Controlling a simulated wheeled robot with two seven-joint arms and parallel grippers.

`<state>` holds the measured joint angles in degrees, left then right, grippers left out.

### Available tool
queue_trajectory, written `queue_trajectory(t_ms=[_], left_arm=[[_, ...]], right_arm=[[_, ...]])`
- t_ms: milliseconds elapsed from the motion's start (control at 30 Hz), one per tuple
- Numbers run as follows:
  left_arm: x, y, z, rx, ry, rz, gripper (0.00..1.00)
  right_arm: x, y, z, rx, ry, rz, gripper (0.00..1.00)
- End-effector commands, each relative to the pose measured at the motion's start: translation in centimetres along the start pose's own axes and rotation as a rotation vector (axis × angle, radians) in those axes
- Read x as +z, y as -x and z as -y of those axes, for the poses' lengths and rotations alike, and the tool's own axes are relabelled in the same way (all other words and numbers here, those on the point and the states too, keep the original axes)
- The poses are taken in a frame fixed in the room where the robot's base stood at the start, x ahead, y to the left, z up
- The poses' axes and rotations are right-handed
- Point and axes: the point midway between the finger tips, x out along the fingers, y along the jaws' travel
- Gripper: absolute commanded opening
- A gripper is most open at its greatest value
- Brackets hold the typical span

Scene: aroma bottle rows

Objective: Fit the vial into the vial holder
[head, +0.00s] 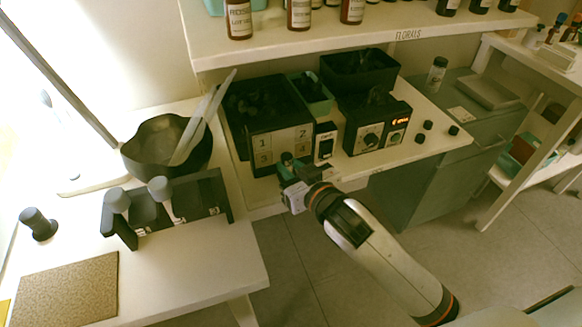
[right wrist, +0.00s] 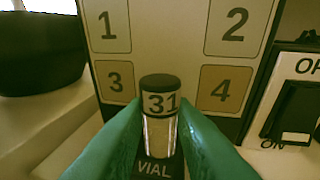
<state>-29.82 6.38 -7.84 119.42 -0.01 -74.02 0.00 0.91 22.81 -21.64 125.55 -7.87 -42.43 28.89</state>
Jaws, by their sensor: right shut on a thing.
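The vial (right wrist: 160,118) stands upright in the right wrist view, with a dark cap and a "31" label over a pale, glassy body. My right gripper (right wrist: 158,140) has its green fingers shut on the vial's sides. In the head view my right gripper (head: 290,168) is at the table edge, in front of the numbered black box. A dark piece marked "VIAL" (right wrist: 154,169) shows below the vial; I cannot tell whether it is the holder or part of the vial, nor whether the vial's base is seated. My left gripper is not in view.
The black box (head: 281,144) with panels 1 to 4 stands just behind the vial. A switch box (head: 326,142) and a dial unit (head: 378,128) are to the right. A dark bowl (head: 150,150) and a black rack (head: 182,222) stand left. A bottle shelf (head: 330,42) hangs above.

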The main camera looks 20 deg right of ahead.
Motion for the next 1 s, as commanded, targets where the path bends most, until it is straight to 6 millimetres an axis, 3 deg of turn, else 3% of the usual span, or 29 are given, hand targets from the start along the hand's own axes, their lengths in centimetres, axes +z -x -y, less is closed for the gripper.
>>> queue_trajectory(t_ms=[33,67,200,567,667,1000], left_arm=[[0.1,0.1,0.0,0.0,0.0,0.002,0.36],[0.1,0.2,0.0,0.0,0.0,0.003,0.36],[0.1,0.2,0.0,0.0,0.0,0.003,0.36],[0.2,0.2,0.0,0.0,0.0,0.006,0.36],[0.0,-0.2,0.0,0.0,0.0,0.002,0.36],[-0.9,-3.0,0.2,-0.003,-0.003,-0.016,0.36]], right_arm=[[-0.2,0.0,0.0,0.0,-0.001,-0.001,0.0],[-0.3,-0.1,0.0,0.0,0.0,-0.001,0.24],[-0.2,0.0,0.0,0.0,0.0,-0.001,0.44],[0.1,0.3,0.0,0.0,0.0,-0.001,0.44],[0.0,1.7,0.0,0.0,0.0,-0.003,0.44],[0.0,9.2,0.0,0.0,-0.001,-0.005,0.44]])
